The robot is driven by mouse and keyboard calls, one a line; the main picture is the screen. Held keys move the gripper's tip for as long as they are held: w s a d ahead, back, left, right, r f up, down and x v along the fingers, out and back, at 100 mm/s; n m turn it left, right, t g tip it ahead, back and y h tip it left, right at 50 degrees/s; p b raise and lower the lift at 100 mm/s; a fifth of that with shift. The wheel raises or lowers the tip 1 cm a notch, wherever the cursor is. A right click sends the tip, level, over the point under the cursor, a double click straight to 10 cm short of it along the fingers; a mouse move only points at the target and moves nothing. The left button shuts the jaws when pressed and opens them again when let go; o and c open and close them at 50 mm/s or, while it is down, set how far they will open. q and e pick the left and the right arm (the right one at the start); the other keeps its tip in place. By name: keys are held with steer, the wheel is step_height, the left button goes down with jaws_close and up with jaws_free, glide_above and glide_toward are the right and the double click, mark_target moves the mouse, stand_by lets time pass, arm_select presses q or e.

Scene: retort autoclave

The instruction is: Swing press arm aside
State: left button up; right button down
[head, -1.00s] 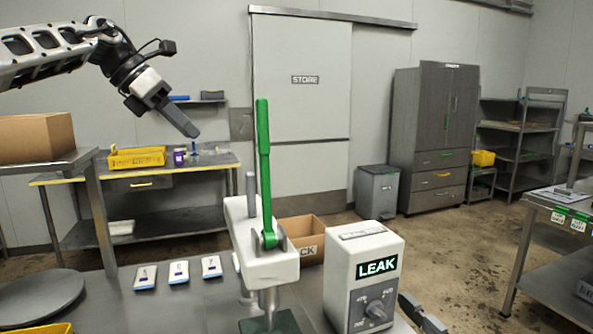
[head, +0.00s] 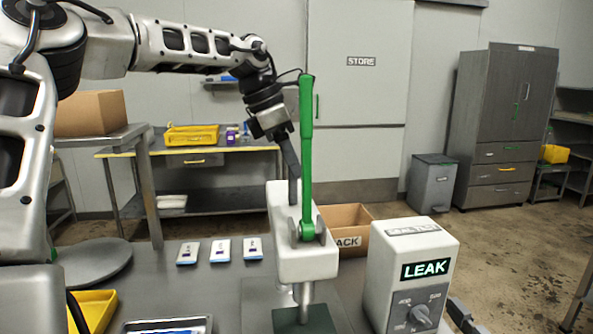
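The press stands on the bench with a white arm block (head: 303,262) and an upright green lever (head: 306,160) on its near end. A dark green pad (head: 303,320) lies under the press arm. My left arm comes in from the left. My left gripper (head: 293,192) points down at the far part of the press arm, just left of and behind the lever. Its fingers overlap in this view, so whether they are open is unclear, and contact with the arm cannot be told. My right gripper is not in view.
A white LEAK box (head: 408,275) with a dial stands right of the press. A cardboard box (head: 349,222) is behind it. Several white pouches (head: 220,250) lie left of the press. A round plate (head: 92,262), yellow tray (head: 93,308) and metal tray (head: 168,326) are further left.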

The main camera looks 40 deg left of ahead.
mark_target(294, 213)
arm_select(q)
steer(key=shift+x, duration=1.45)
jaws_close()
steer(key=shift+a, duration=0.15)
